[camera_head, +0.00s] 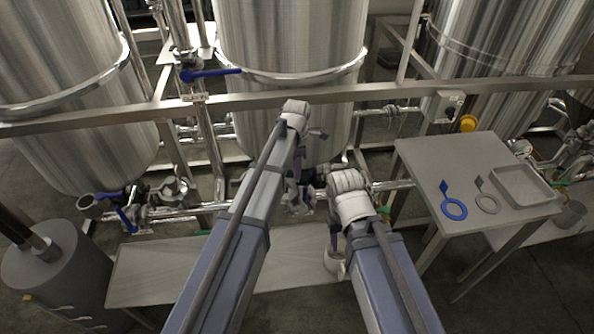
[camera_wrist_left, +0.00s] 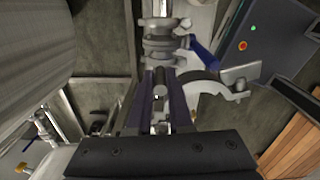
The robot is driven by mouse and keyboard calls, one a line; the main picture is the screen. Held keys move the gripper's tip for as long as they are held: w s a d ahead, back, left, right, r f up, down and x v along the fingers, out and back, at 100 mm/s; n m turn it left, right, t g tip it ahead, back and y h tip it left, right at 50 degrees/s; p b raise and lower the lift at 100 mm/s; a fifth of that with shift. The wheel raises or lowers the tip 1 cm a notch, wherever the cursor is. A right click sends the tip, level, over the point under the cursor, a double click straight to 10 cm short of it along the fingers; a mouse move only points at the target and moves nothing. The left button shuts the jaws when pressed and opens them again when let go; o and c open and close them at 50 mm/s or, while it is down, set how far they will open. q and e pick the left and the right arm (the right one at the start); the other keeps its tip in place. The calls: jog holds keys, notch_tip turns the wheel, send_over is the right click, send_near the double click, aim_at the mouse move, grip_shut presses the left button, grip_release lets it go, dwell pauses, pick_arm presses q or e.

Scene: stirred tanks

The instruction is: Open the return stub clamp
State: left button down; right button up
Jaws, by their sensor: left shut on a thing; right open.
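My left gripper (camera_wrist_left: 160,92) is shut on a small metal part of the clamp (camera_wrist_left: 160,100), which sits between its two dark fingers in the left wrist view. A curved metal clamp band (camera_wrist_left: 207,84) with a flat tab reaches out to the right, beside the fingers. Metal pipe fittings (camera_wrist_left: 158,42) lie just beyond the fingertips. In the head view my left arm reaches down to the pipework below the middle tank (camera_head: 290,40), and its grip is mostly hidden. My right gripper (camera_head: 337,240) is open, low in front of the pipes; its fingers are partly hidden by the wrist.
A blue valve handle (camera_wrist_left: 204,54) is close to the clamp band. A steel side table (camera_head: 450,165) on the right holds a blue ring tool (camera_head: 453,209), a grey ring (camera_head: 488,203) and a tray (camera_head: 522,186). A low bench (camera_head: 150,275) runs below the arms. A grey drum (camera_head: 55,270) stands left.

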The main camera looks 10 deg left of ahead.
pick_arm(q)
jog(key=shift+w, duration=0.15)
dwell(0.3)
jog(key=c, duration=0.8)
grip_release()
jog(key=shift+c, duration=0.2)
jog(key=shift+r, duration=0.1)
notch_tip(320, 180, up, 8)
jog(key=p, duration=0.8)
jog(key=shift+f, duration=0.2)
